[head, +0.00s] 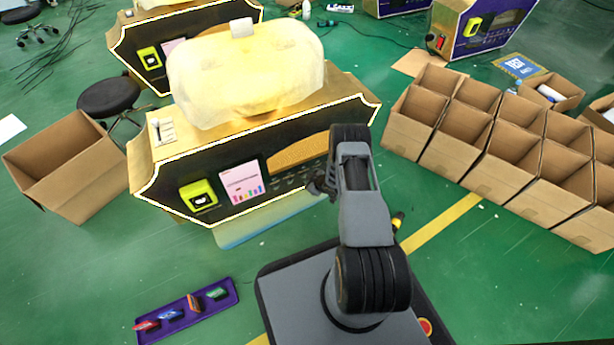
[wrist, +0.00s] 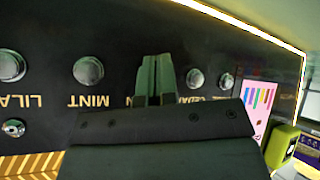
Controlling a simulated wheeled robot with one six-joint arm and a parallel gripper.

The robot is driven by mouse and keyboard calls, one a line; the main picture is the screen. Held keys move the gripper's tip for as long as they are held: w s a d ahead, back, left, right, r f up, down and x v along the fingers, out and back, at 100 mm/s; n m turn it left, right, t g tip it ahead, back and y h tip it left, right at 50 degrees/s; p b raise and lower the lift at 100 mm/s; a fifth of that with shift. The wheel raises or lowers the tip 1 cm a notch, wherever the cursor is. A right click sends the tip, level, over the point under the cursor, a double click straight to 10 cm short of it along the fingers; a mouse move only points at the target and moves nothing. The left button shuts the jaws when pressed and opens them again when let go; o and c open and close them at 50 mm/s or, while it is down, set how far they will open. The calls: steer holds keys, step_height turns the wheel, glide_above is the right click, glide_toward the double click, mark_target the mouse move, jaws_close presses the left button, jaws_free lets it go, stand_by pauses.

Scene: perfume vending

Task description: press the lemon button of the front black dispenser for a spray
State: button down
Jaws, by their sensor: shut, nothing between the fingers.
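The front black dispenser (head: 225,170) has a white outlined edge and gold top. In the wrist view its black panel (wrist: 125,35) appears upside down with a row of round silver buttons. The mint button (wrist: 88,70) and another button by letters like "CEDA" (wrist: 195,78) flank my gripper (wrist: 155,75). My gripper is shut and empty, its fingertips before the panel between these buttons. A label ending in "N" is mostly hidden behind it. The lemon button is not visible, and I cannot tell whether the fingertips touch it. My gripper (head: 320,187) is at the panel's right part in the head view.
A yellow-green card reader (head: 198,195) and a pink poster (head: 242,182) are on the panel's left. Several open cardboard boxes (head: 470,135) stand right. A purple tray (head: 188,312) with small items lies front left. Green floor is clear between the tray and dispenser.

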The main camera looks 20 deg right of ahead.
steer(key=shift+w, duration=0.45)
stand_by(0.6)
steer(key=shift+s, duration=0.1)
steer(key=shift+s+p, duration=0.35)
steer(key=shift+s, duration=0.4)
steer(key=shift+s, duration=0.1)
steer(key=s, duration=0.1)
steer(key=s+p, duration=0.1)
steer(key=s, duration=0.1)
steer(key=s+p, duration=0.1)
steer(key=shift+s+d, duration=0.25)
steer(key=shift+s, duration=0.15)
stand_by(0.4)
steer(key=shift+s, duration=0.15)
